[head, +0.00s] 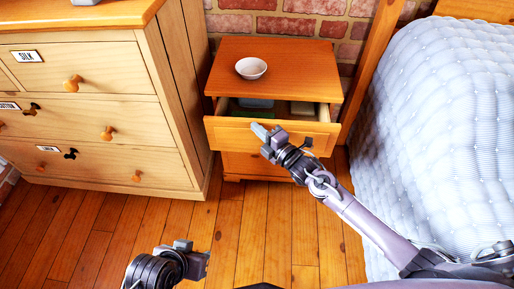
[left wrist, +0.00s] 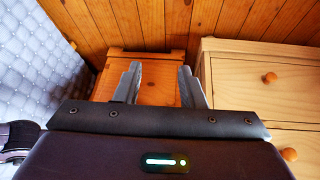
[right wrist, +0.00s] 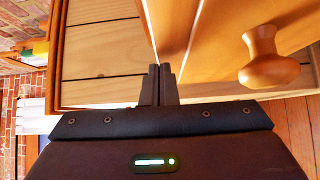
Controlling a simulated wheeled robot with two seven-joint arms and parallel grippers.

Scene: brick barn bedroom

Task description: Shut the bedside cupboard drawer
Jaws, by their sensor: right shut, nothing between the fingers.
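The bedside cupboard (head: 285,58) is orange wood, and its top drawer (head: 228,131) stands pulled out. Inside the drawer are a blue-grey item (head: 257,103) and a pale item (head: 302,109).
A white bowl (head: 251,68) sits on the cupboard top. A light wooden dresser (head: 85,110) with labelled drawers stands on the left. A bed with a pale quilted cover (head: 440,130) stands on the right. The plank floor (head: 240,225) in front is clear.

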